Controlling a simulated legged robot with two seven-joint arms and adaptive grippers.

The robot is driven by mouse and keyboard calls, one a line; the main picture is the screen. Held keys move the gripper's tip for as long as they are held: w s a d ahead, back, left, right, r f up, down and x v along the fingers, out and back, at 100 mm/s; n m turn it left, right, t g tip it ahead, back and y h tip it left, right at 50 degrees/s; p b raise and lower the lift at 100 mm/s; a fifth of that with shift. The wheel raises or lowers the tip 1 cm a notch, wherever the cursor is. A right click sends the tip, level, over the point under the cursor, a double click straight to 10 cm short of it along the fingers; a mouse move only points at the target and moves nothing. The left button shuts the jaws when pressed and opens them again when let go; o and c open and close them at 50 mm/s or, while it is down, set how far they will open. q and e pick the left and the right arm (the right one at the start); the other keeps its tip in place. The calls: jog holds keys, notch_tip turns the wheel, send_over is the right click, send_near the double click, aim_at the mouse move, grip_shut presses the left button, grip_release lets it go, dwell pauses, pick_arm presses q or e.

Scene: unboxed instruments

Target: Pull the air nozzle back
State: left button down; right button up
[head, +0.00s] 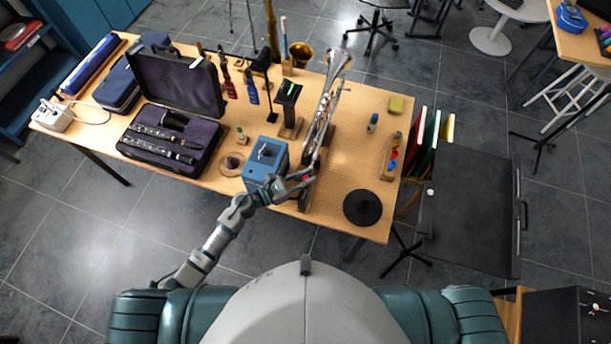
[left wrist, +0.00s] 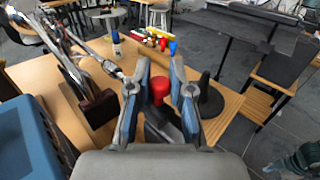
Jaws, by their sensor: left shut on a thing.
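My left gripper (head: 308,178) reaches over the front edge of the wooden table, to the right of the blue box (head: 265,160). In the left wrist view my left gripper (left wrist: 160,90) has its fingers on either side of a small piece with a red top and a dark lower part (left wrist: 160,88). This piece looks like the air nozzle, and the gripper is shut on it.
A silver trumpet (head: 325,110) stands close behind the left gripper. A black round base (head: 362,208) lies to its right. A rack of coloured pieces (head: 391,155) stands near the table's right end. An open clarinet case (head: 170,135) lies at left.

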aim_at(302, 194)
pick_arm(q)
jog(key=s, duration=0.1)
jog(key=s+a, duration=0.1)
jog(key=s, duration=0.1)
jog(key=shift+f, duration=0.1)
jog(key=c, duration=1.1)
grip_release()
jog(key=shift+s, duration=0.1)
jog(key=v, duration=1.2)
jog(key=shift+a, duration=0.2)
